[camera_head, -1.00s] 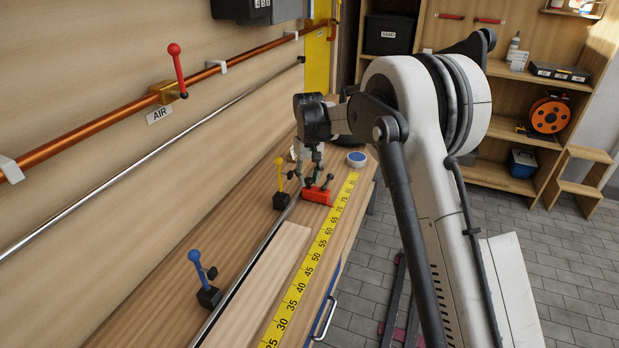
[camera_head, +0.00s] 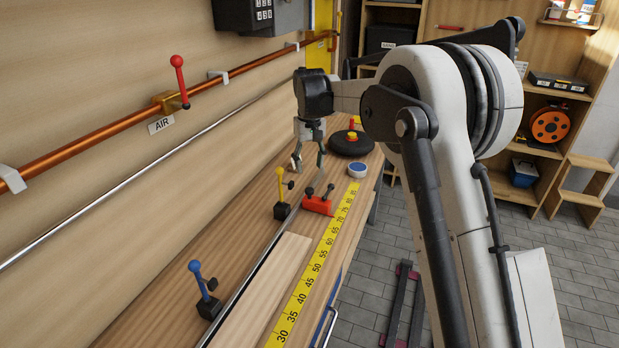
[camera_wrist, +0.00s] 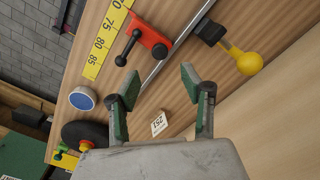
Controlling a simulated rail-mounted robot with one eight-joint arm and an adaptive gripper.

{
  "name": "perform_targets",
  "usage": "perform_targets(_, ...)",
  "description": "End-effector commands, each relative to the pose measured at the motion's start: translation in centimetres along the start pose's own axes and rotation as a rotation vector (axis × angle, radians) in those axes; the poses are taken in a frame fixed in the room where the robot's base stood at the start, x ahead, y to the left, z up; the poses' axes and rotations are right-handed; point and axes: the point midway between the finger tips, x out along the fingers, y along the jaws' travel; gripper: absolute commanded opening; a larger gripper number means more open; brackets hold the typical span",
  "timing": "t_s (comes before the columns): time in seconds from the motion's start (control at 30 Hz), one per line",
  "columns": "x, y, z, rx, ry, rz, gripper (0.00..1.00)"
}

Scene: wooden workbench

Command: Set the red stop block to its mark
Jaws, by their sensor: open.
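The red stop block (camera_head: 318,205) sits on the workbench beside the yellow measuring scale (camera_head: 333,235), at about the 70 to 75 marks. It has black knobs on it and lies close to the metal rail. In the wrist view the red stop block (camera_wrist: 148,42) is beyond the fingertips, with its black handle hanging toward them. My gripper (camera_head: 308,164) is above and behind the block, apart from it. In the wrist view my gripper (camera_wrist: 160,82) is open and empty, with green pads on both fingers. I cannot tell which mark is the target.
A yellow-knobbed stop (camera_head: 280,205) and a blue-knobbed stop (camera_head: 206,290) stand along the metal rail. A blue-topped round tin (camera_head: 358,170) and a black disc (camera_head: 351,144) lie farther back. A small tag (camera_wrist: 159,124) lies on the bench. The copper pipe (camera_head: 120,130) runs along the wall.

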Motion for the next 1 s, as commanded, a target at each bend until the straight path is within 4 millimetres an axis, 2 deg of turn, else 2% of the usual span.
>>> perform_targets(0.1,-1.6,0.0,0.0,0.0,0.0,0.0,0.42)
perform_targets(0.2,-2.5,0.0,0.0,0.0,0.0,0.0,0.42)
perform_targets(0.57,-3.0,0.0,0.0,0.0,0.0,0.0,0.42)
perform_targets(0.77,-2.8,0.1,-0.1,0.067,0.014,0.02,0.17)
perform_targets(0.9,-2.5,0.7,-0.5,0.266,0.064,0.075,0.0)
perform_targets(1.0,-2.2,1.1,-0.8,0.449,0.124,0.116,0.0)
